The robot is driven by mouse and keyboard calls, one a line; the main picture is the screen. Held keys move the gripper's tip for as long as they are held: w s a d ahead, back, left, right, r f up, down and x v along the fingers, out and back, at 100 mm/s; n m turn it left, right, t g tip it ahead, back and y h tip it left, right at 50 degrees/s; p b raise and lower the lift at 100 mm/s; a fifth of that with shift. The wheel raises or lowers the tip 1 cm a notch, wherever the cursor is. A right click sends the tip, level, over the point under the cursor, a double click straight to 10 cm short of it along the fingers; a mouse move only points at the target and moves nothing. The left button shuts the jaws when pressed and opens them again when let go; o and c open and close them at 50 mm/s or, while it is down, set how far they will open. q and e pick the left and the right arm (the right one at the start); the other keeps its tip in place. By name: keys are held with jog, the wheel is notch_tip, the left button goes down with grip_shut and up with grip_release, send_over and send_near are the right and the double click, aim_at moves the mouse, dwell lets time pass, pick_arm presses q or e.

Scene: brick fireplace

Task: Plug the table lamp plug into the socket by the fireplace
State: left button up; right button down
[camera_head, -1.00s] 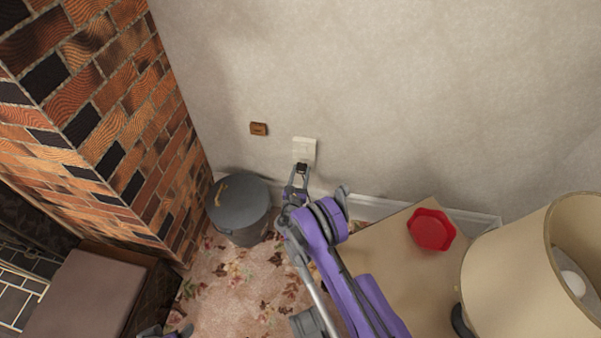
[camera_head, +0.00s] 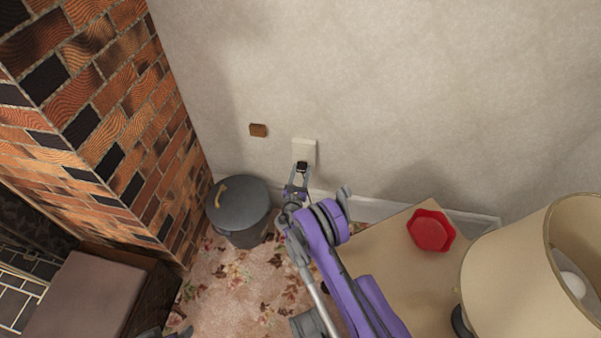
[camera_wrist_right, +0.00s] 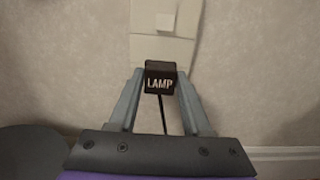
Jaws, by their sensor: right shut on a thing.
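The black plug (camera_wrist_right: 160,80), marked "LAMP", is held between the two fingers of my right gripper (camera_wrist_right: 158,90); its cord hangs down between the fingers. In the head view the right gripper (camera_head: 300,172) has the dark plug (camera_head: 301,166) at the lower part of the white socket plate (camera_head: 304,149) on the wall. In the wrist view the plug overlaps the lower edge of the socket plate (camera_wrist_right: 165,48); I cannot tell whether it is in the socket. The table lamp (camera_head: 520,275) stands at the lower right. A small part of my left gripper (camera_head: 178,333) shows at the bottom edge.
A brown wall plate (camera_head: 258,130) is left of the socket. A grey lidded bin (camera_head: 239,207) stands on the floor between the brick fireplace (camera_head: 120,110) and my right gripper. A side table (camera_head: 395,270) with a red dish (camera_head: 431,230) is at the right.

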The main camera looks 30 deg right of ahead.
jog(key=shift+x, duration=0.8)
jog(key=shift+c, duration=1.3)
grip_release()
jog(key=shift+s+a, duration=0.1)
jog(key=p+v, duration=0.2)
jog(key=v, duration=0.8)
jog(key=shift+s, duration=0.2)
jog(key=shift+a, duration=0.15)
